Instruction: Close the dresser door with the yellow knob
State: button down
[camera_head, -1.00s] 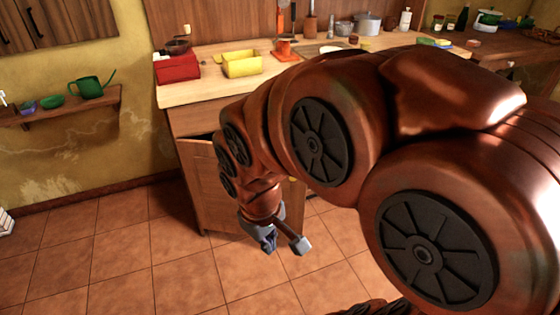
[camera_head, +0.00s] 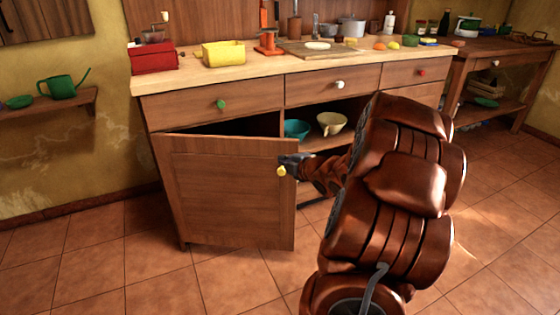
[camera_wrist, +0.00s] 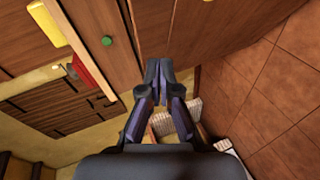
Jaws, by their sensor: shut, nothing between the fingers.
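The brown dresser door (camera_head: 228,195) stands partly open, hinged at the left, with a dark gap between its top and the cabinet. Its yellow knob (camera_head: 282,171) is near the free right edge. My gripper (camera_head: 286,160) is at that edge, just above the knob; I cannot tell whether it touches the door. In the wrist view my gripper's fingers (camera_wrist: 155,68) are together and empty, pointing towards brown wood panels.
The drawer above has a green knob (camera_head: 221,104), beside drawers with a white knob (camera_head: 340,84) and a red knob (camera_head: 422,73). A teal bowl (camera_head: 297,129) and a cream bowl (camera_head: 332,123) stand inside the open cabinet. The tiled floor (camera_head: 150,270) in front is clear.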

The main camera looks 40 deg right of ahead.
notch_tip(320, 180, down, 2)
jog(key=s+d+n+t+y+b, duration=0.1)
jog(key=s+d+n+t+b, duration=0.1)
jog(key=s+t+b, duration=0.1)
jog(key=n+t+b, duration=0.1)
jog(key=b, duration=0.1)
send_near(273, 142)
jog(key=shift+w+a, duration=1.25)
jog(key=shift+w, duration=0.5)
jog(key=shift+w+d+f+y, duration=0.15)
jog(key=shift+w+d+y, duration=0.15)
jog(key=shift+w+d, duration=0.4)
jog(key=shift+w+d+b, duration=0.35)
jog(key=shift+w+d, duration=0.3)
jog(key=shift+d, duration=0.2)
jog(key=shift+w+d, duration=0.1)
